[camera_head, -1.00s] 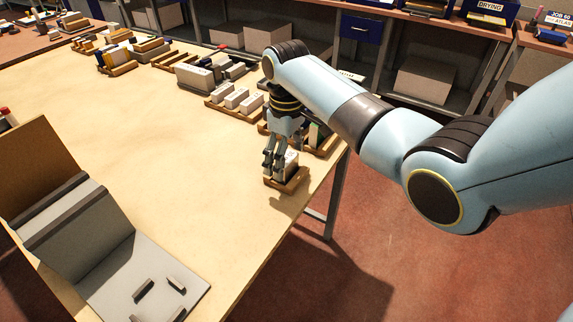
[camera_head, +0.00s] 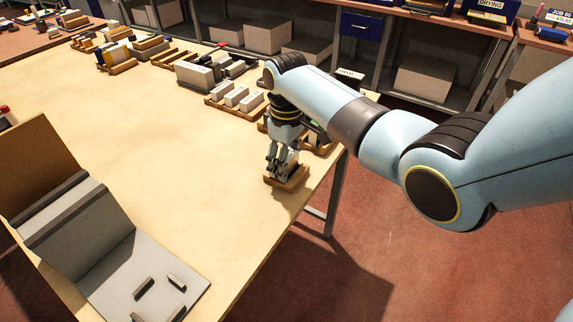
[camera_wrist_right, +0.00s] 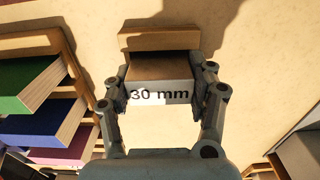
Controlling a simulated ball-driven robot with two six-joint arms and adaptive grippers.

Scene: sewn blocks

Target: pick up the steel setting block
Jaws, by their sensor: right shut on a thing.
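The steel setting block (camera_wrist_right: 160,70) is a boxy block with "30 mm" on its pale face in the right wrist view. It sits in a small wooden holder (camera_wrist_right: 158,41), which shows in the head view (camera_head: 290,182) near the table's right edge. My right gripper (camera_wrist_right: 161,92) has a finger against each side of the block. In the head view this gripper (camera_head: 277,162) points down over the holder and hides most of the block. I cannot tell whether the block is lifted from the holder. My left gripper is not in view.
Wooden racks with pale blocks (camera_head: 237,98) stand behind the gripper, and coloured books or blocks (camera_wrist_right: 45,130) lie close on its left in the wrist view. A grey angled stand (camera_head: 90,235) is at the front left. The table's middle is clear.

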